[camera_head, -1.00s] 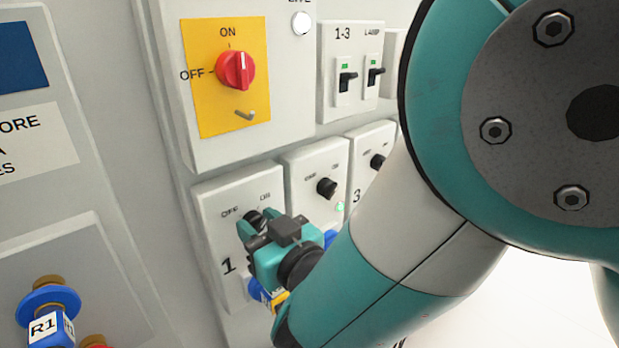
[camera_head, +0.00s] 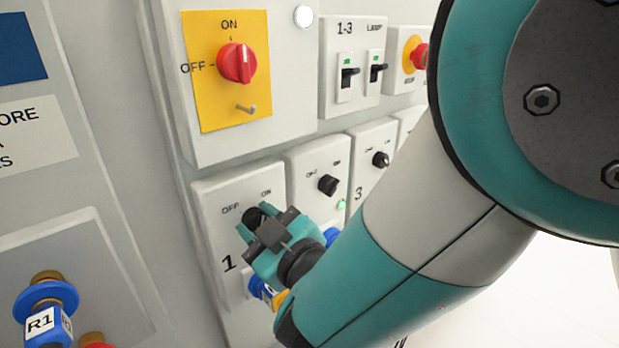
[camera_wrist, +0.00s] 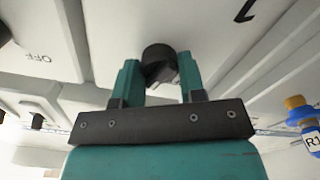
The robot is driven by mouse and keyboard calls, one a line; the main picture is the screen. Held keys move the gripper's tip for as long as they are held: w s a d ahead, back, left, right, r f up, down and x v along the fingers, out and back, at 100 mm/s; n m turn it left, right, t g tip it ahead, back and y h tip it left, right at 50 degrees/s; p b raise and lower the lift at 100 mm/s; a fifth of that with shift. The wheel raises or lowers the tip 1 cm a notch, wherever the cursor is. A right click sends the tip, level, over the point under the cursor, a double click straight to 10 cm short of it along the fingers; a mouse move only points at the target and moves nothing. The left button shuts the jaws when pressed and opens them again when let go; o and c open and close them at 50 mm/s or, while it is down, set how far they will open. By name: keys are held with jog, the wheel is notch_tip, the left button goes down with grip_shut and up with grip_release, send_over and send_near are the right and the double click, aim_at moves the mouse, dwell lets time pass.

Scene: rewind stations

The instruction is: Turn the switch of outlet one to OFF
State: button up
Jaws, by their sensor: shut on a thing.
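Outlet one is the white panel (camera_head: 208,205) marked 1, low on the wall in the head view, with OFF at upper left and ON at upper right. Its black rotary switch (camera_head: 252,216) is partly covered by my gripper (camera_head: 256,226). In the wrist view the black switch knob (camera_wrist: 158,58) sits between the two teal fingers of my gripper (camera_wrist: 159,80), which is shut on it. The direction the knob points is hard to tell because the fingers hide part of it. A blue plug (camera_head: 258,287) shows below the gripper.
Neighbouring outlet panels (camera_head: 305,165) with black knobs stand close on the right. Above are a red main switch (camera_head: 238,63) on a yellow plate with a metal hook, breakers (camera_head: 348,75) and a red button (camera_head: 420,57). A blue R1 plug (camera_head: 45,305) is at lower left.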

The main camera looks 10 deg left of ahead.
jog(key=n, duration=0.6)
jog(key=shift+n, duration=0.3)
jog(key=n, duration=0.6)
jog(key=shift+s+f+p, duration=0.1)
jog(key=shift+f+p, duration=0.05)
jog(key=shift+p, duration=0.2)
jog(key=o, duration=0.9)
jog(key=shift+s, duration=0.1)
